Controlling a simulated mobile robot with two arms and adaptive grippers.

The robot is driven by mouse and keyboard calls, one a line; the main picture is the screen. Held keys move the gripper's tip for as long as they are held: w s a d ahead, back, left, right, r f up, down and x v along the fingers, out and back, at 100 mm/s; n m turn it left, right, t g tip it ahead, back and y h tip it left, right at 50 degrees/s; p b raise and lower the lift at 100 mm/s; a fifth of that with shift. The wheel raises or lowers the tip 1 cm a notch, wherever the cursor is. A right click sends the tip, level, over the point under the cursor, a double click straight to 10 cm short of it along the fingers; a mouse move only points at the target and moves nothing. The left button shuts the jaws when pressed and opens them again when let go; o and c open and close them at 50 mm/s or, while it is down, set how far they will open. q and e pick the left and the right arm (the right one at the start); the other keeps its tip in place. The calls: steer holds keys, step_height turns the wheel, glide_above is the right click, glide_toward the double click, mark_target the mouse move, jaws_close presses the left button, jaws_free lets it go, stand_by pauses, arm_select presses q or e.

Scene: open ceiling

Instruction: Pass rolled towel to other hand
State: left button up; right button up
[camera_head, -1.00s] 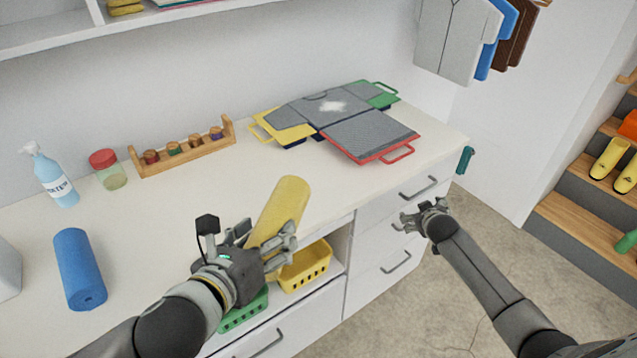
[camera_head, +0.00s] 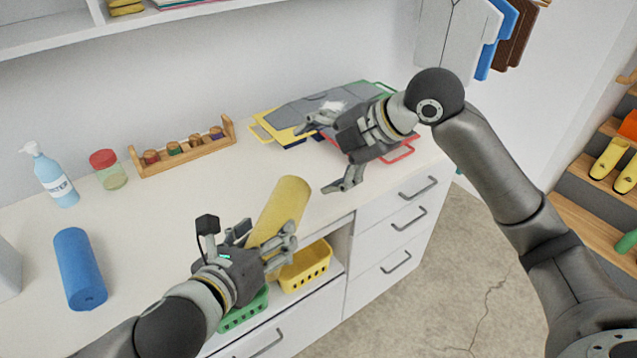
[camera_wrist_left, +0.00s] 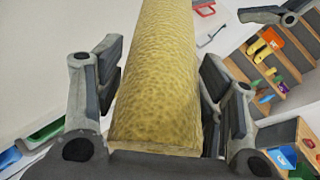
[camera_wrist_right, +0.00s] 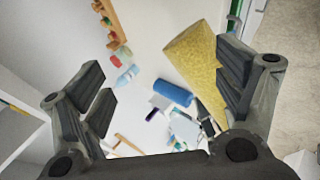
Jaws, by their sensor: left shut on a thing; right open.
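A yellow rolled towel (camera_head: 283,203) is held in my left gripper (camera_head: 262,248), above the front edge of the counter, its free end tilted up and to the right. In the left wrist view the towel (camera_wrist_left: 158,75) lies between the left fingers (camera_wrist_left: 158,105). My right gripper (camera_head: 322,158) is open and empty, to the right of the towel's free end and apart from it in the head view. In the right wrist view the towel (camera_wrist_right: 195,62) shows near the right-hand finger of my open right gripper (camera_wrist_right: 168,92); whether they touch I cannot tell.
A wooden rack (camera_head: 185,153) is at the back. A folded grey garment board (camera_head: 300,108) lies behind my right gripper. A yellow basket (camera_head: 306,266) sits below.

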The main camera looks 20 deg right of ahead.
mark_target(282, 214)
steer(key=s+a+r+n+g, duration=0.1)
steer(key=s+a+n+g, duration=0.25)
steer(key=s+n, duration=0.4)
steer(key=shift+m+t, duration=0.45)
steer(key=x, duration=1.1)
steer(key=shift+s+a+f, duration=0.15)
steer(key=shift+s+a, duration=0.15)
steer(key=shift+a, duration=0.1)
arm_select(q)
steer(key=shift+s+d, duration=0.1)
arm_select(e)
steer(key=c, duration=1.1)
arm_select(q)
steer(key=o, duration=1.2)
steer(key=shift+s, duration=0.1)
steer(key=shift+c, duration=0.2)
arm_select(e)
steer(key=shift+a, duration=0.15)
steer(key=shift+c, duration=0.7)
arm_select(q)
steer(key=shift+o, duration=0.4)
